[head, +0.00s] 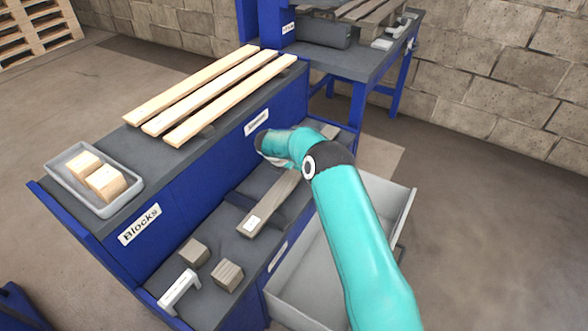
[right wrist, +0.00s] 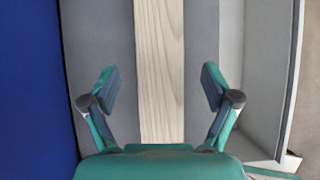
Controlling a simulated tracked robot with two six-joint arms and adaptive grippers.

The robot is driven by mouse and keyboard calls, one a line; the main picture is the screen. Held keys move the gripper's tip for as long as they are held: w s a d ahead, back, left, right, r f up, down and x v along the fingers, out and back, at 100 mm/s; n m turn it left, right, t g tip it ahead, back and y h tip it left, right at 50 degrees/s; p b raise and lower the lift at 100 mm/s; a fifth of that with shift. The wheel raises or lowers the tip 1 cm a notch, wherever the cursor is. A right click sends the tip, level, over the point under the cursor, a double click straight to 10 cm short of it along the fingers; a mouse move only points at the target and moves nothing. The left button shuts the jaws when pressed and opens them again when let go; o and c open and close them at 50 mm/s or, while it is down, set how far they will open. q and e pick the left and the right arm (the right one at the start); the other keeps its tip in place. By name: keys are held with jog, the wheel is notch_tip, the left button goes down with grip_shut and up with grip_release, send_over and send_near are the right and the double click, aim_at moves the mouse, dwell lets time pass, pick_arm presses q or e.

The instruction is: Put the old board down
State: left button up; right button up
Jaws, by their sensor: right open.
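The old board (head: 270,204) is grey and weathered, with a white patch near its front end. It lies along the lower grey shelf, across dark supports, and its far part is hidden behind my right arm. In the right wrist view the board (right wrist: 160,50) runs lengthwise between the fingers of my right gripper (right wrist: 160,80). These are spread wide, with a gap on each side of the board. In the head view this gripper is mostly hidden by its own wrist. My left gripper is in neither view.
Three pale new boards (head: 208,92) lie on the upper bench top beside a grey tray (head: 122,190) of light blocks. Two grey blocks (head: 227,276) and a white bracket (head: 180,290) sit on the lower shelf's front. An open drawer (head: 300,285) juts out to the right.

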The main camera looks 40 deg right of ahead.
jog(key=v, duration=0.8)
jog(key=shift+r, duration=0.15)
jog(key=shift+s, duration=0.1)
